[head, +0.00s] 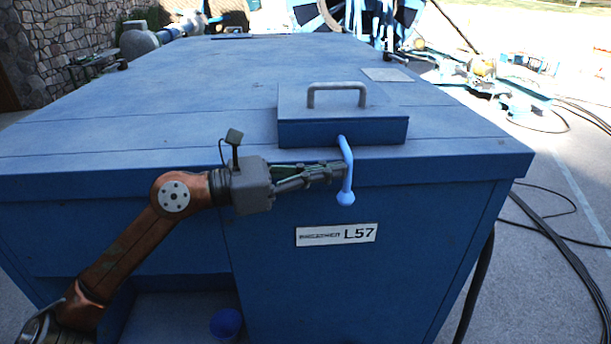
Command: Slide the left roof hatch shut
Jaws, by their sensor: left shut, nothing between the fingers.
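A blue box-like hatch (300,132) with a grey bar handle (337,87) on top sits on the roof (200,95) of the blue cabinet, near its front edge. I cannot tell whether this is the left roof hatch; no other raised hatch shows clearly. A light blue bent lever (347,180) hangs from the hatch's front over the cabinet's front face. My left gripper (341,172) is shut and empty, its fingertips right beside the lever. I cannot tell whether they touch it. My right gripper is out of view.
A blue cup-like object (226,324) sits in a low recess. A flat light plate (387,75) lies on the roof behind the hatch. Black cables (560,250) lie on the ground at right.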

